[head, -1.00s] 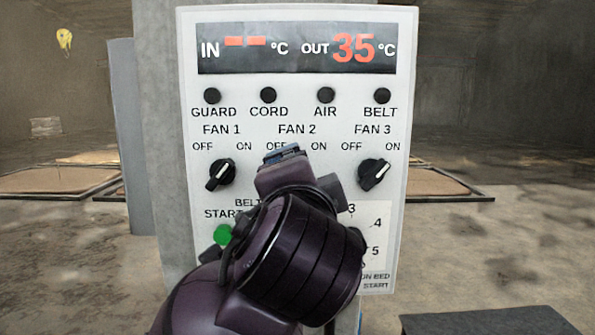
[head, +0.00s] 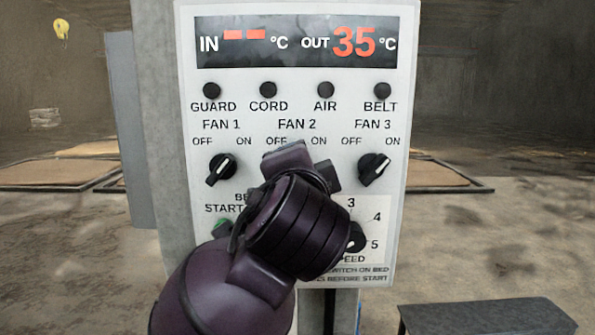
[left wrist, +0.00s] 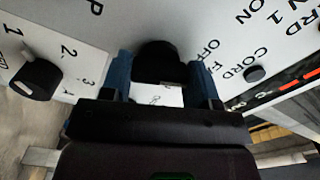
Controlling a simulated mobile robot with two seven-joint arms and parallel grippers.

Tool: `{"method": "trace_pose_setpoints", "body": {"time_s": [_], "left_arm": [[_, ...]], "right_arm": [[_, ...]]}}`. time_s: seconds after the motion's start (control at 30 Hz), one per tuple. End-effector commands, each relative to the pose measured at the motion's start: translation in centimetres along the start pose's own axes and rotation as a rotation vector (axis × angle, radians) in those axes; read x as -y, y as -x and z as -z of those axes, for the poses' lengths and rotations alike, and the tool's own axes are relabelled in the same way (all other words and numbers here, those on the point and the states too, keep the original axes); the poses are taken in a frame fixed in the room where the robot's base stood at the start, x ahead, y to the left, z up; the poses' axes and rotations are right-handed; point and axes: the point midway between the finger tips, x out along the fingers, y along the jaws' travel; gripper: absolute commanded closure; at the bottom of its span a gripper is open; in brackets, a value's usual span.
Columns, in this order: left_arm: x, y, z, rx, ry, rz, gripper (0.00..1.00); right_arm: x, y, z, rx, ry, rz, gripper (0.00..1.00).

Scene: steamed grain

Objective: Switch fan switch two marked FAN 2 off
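The control panel (head: 395,200) is white and upright, with knobs under FAN 1, FAN 2 and FAN 3. My left gripper (head: 290,155) covers the FAN 2 knob in the head view, just below the FAN 2 label. In the left wrist view, my left gripper (left wrist: 163,90) has its blue fingers apart, one on each side of a black knob (left wrist: 160,58) beside an OFF label. I cannot tell whether the fingers touch it. Its pointer direction is hidden. The FAN 1 knob (head: 221,169) and FAN 3 knob (head: 374,169) show in the head view. My right gripper is not in view.
A green button (head: 221,227) and a speed knob (head: 355,238) sit lower on the panel, partly behind my arm; the speed knob also shows in the left wrist view (left wrist: 38,80). A dark bench-like block (head: 485,318) stands at the lower right. Floor is open on both sides.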

Motion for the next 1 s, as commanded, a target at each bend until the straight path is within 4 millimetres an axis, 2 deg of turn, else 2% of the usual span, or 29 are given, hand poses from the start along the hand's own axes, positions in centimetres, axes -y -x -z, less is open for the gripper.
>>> {"method": "trace_pose_setpoints", "body": {"time_s": [0.2,0.6,0.97,1.0], "left_arm": [[-0.09,0.04,0.03,-0.001,0.034,-0.002,0.68],[-0.06,0.04,0.07,-0.002,0.333,-0.003,0.68],[0.04,0.03,0.05,-0.001,0.358,0.000,0.68],[0.05,0.03,0.06,-0.001,0.358,0.000,0.42]], "right_arm": [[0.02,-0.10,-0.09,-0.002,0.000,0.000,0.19],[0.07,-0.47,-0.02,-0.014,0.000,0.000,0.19],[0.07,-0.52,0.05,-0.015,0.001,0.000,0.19],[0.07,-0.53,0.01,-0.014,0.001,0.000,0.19]]}}
